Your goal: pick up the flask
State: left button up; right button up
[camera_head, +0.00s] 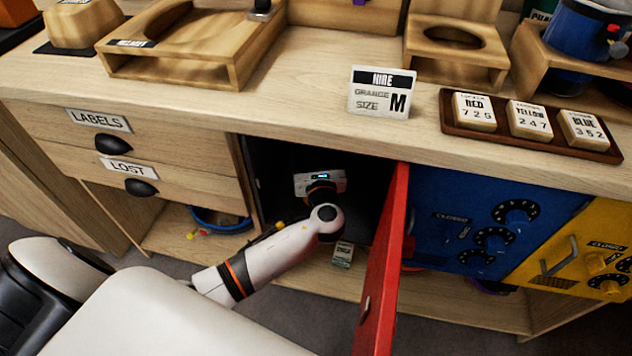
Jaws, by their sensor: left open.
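No flask can be made out in this view. My left arm reaches into the dark compartment (272,155) behind the open red door (384,262). My left gripper (320,183) is inside that compartment, seen from behind and pointing away from me. It is open. Its fingertips, and anything in front of them, are hidden by its own body and the dark interior. My right gripper is not in view.
The red door stands open just right of my left arm. A small labelled box (343,254) is below my wrist. Shut blue (460,205) and yellow (590,250) locker doors are at right. The counter holds a size card (381,93) and a tray of tags (447,117).

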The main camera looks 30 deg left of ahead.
pick_arm(q)
jog(key=shift+w, duration=0.1)
jog(key=c, duration=1.5)
jog(key=shift+r, duration=0.1)
jog(key=shift+c, duration=1)
